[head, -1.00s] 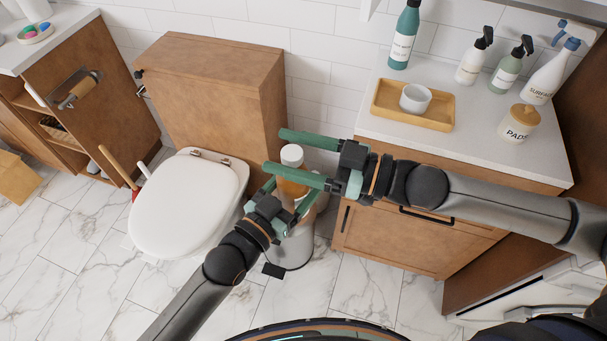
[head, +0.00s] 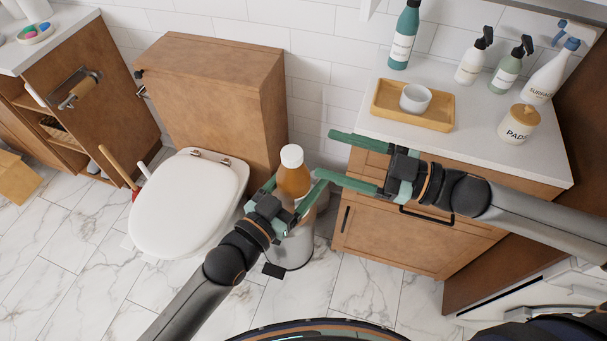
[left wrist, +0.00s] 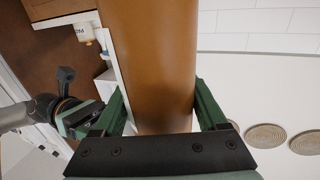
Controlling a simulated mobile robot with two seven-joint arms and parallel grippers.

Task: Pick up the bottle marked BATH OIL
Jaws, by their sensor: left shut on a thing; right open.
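An amber bottle with a white cap (head: 293,172) stands upright between the fingers of my left gripper (head: 292,192), which is shut on it. In the left wrist view the amber bottle (left wrist: 160,60) fills the space between both fingers. No lettering on it can be read, so I cannot tell whether it is marked BATH OIL. My right gripper (head: 325,154) is open and empty, just right of the bottle, its fingers pointing left. A teal bottle (head: 404,40) stands on the counter, its label too small to read.
The counter (head: 470,148) holds a wooden tray (head: 440,124) with a cup (head: 415,98), two pump bottles (head: 472,62), a spray bottle (head: 545,80) and a PADS jar (head: 518,124). A toilet (head: 190,200) is left of my left gripper. A bin (head: 292,252) stands below the bottle.

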